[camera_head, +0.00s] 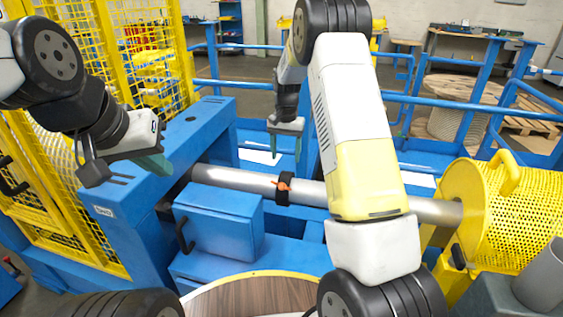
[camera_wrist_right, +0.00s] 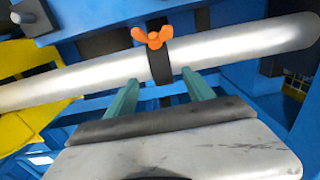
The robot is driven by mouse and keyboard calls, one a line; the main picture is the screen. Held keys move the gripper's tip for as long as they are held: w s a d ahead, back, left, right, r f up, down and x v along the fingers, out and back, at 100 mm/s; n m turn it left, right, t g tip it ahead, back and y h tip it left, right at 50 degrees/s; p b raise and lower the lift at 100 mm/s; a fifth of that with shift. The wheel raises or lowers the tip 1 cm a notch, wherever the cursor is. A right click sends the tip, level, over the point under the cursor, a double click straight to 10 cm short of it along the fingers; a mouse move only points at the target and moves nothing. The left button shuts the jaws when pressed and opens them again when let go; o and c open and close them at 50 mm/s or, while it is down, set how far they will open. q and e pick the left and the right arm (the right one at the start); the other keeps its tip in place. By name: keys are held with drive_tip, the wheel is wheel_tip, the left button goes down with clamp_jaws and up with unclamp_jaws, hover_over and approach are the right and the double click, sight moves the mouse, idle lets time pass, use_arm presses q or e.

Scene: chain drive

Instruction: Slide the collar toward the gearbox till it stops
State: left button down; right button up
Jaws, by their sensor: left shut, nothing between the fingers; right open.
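The collar (camera_head: 284,188) is a black ring with an orange wing screw, around a bare silver shaft (camera_head: 235,178). In the right wrist view the collar (camera_wrist_right: 160,65) stands beyond and between the two green fingertips. My right gripper (camera_head: 286,155) is open, just above and behind the shaft near the collar; I cannot tell whether it touches. My left gripper (camera_head: 155,162) is shut and empty, over the blue frame at left, away from the collar. I cannot tell for sure which housing is the gearbox; a yellow perforated housing (camera_head: 500,215) is at the shaft's right end.
A blue box (camera_head: 215,222) with a black handle stands in front of the shaft. Blue beams (camera_head: 190,130) and yellow mesh fencing (camera_head: 75,215) bound the left. My right arm hides part of the shaft right of the collar. Visible shaft on both sides looks bare.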

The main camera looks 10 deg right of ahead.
sight(286, 175)
wheel_tip(286, 175, down, 8)
drive_tip(key=shift+w+f, duration=0.1)
drive_tip(key=shift+f, duration=0.05)
idle(0.3)
clamp_jaws()
